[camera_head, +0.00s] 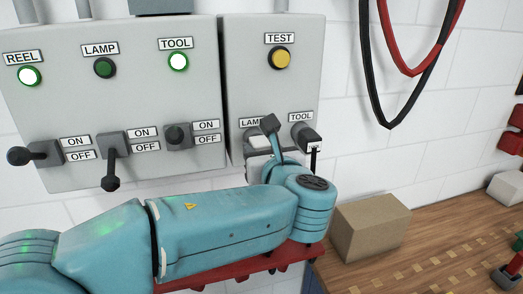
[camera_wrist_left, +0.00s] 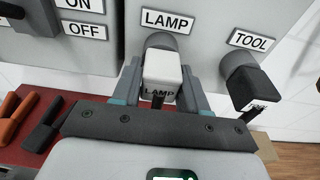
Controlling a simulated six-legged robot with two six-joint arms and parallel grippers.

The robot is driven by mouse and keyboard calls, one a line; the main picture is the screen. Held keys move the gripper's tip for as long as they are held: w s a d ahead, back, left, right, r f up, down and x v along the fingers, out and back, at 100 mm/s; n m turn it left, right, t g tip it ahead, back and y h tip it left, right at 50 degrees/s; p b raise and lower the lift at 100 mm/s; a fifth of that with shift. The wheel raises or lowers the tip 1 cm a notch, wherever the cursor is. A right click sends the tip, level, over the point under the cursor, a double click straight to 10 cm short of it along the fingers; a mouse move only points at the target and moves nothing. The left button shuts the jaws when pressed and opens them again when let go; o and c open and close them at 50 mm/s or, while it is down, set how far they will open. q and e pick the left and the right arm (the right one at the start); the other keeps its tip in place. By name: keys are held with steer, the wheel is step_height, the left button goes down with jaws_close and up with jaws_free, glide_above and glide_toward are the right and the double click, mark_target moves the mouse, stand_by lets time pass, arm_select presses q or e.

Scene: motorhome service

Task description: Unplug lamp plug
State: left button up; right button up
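The white lamp plug (camera_wrist_left: 162,78) sits in the grey socket under the LAMP label, with a dark cord at its front. It shows partly in the head view (camera_head: 260,143). My left gripper (camera_wrist_left: 162,86) has one finger on each side of the plug, close against it, and looks shut on it. In the head view my left gripper (camera_head: 266,142) is at the LAMP socket, and my own wrist hides part of it. The dark tool plug (camera_wrist_left: 250,85) sits in the TOOL socket to the right. My right gripper is not in view.
A grey switch panel (camera_head: 115,85) has REEL and TOOL lights lit bright green and the LAMP light (camera_head: 104,68) dark. The LAMP lever (camera_head: 112,165) points down towards OFF. A cardboard box (camera_head: 370,226) stands on the wooden bench. Red and black cables (camera_head: 385,100) hang right.

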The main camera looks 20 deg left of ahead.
arm_select(q)
jaws_close()
steer(key=shift+s, duration=0.15)
steer(key=shift+s+d, duration=0.3)
steer(key=shift+s, duration=0.15)
steer(key=shift+w, duration=0.1)
